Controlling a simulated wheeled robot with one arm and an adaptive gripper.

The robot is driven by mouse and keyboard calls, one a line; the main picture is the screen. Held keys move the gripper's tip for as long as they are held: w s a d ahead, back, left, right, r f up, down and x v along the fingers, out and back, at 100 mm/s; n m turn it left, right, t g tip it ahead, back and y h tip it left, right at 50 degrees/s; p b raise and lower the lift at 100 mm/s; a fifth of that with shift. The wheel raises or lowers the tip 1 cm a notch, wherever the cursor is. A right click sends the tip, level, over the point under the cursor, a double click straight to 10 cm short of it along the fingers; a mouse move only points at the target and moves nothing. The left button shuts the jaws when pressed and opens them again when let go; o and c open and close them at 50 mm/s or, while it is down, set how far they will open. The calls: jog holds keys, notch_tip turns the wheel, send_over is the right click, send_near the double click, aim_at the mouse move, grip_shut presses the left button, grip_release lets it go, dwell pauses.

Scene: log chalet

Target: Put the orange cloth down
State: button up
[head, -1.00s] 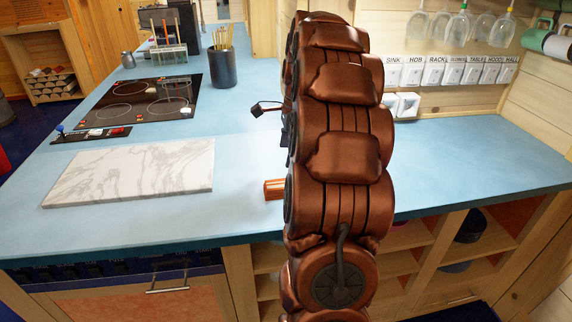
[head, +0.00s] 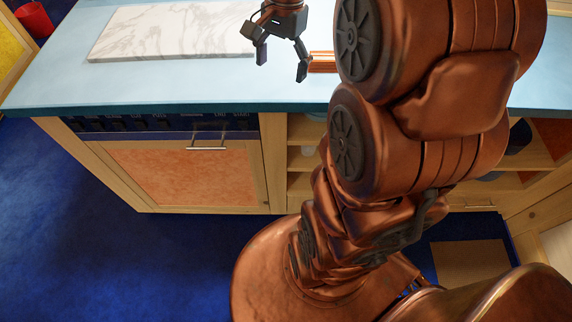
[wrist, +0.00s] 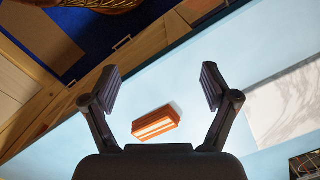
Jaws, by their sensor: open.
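The orange cloth (head: 322,62) looks like a small folded block with lighter stripes. It lies on the blue counter, right of the marble slab, and its right side is hidden behind my arm in the head view. In the wrist view the orange cloth (wrist: 157,122) shows whole between my spread fingers, apart from both. My gripper (head: 282,66) is open and empty, to the left of the cloth in the head view. Both fingers of my gripper (wrist: 162,82) show wide apart in the wrist view.
A white marble slab (head: 170,32) lies on the blue counter (head: 200,85) at the left. Below the counter are a cabinet door (head: 190,172) with a handle and open wooden shelves (head: 303,160). Blue floor (head: 120,260) is clear at the lower left. A red bin (head: 33,18) stands far left.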

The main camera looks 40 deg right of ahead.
jog(key=s+a+f+n, duration=0.3)
jog(key=s+a+n, duration=0.3)
jog(key=s, duration=0.3)
jog(key=s+a+f+n+g+h, duration=0.1)
jog(key=s+a+f+n, duration=0.2)
jog(key=s+a+n, duration=0.3)
jog(key=s+n, duration=0.2)
jog(key=s, duration=0.1)
jog(key=shift+a+f, duration=0.25)
jog(key=shift+f, duration=0.15)
